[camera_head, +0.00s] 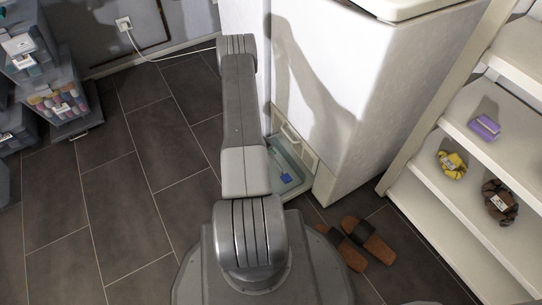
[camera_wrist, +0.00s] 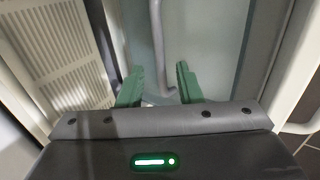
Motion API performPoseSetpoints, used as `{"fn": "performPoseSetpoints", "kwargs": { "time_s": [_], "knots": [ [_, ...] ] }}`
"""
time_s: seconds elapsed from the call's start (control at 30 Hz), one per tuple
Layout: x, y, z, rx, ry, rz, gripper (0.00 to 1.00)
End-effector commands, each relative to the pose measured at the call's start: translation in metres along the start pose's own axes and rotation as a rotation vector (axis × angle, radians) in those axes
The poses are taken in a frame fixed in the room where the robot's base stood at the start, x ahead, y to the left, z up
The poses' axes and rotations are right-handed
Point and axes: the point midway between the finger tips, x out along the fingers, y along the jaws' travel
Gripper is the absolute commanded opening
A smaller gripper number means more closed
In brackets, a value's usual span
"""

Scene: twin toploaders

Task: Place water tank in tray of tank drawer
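A pale, translucent grey-green tray or tank (camera_head: 277,150) sits low at the foot of the white cabinet, with a small blue part (camera_head: 286,177) inside. I cannot tell tank and drawer tray apart here. In the wrist view, a smooth grey-green panel (camera_wrist: 205,45) fills the middle. A grey bar (camera_wrist: 157,40), seemingly a handle, runs down in front of it. My gripper (camera_wrist: 158,70) has two green fingers apart, one on each side of the bar's lower end, with gaps visible. In the head view my arm hides the gripper.
A slatted beige panel (camera_wrist: 60,50) stands left of the fingers. White shelves (camera_head: 440,205) stand right of the cabinet (camera_head: 335,80). Brown slippers (camera_head: 368,240) lie on the floor nearby. Clear bins (camera_head: 60,105) stand at far left. The tiled floor (camera_head: 110,190) left of my arm is clear.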

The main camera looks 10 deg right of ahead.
Motion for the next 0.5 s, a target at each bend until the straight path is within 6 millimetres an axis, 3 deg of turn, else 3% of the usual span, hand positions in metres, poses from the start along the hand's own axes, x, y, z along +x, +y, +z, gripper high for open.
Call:
{"fn": "performPoseSetpoints", "kwargs": {
  "time_s": [0.03, 0.2, 0.5],
  "knots": [
    [-0.016, 0.002, -0.001, -0.002, 0.003, 0.000, 0.32],
    [-0.053, 0.002, -0.001, -0.002, 0.002, 0.000, 0.32],
    [-0.088, 0.001, 0.000, 0.000, 0.000, 0.000, 0.32]
  ]
}}
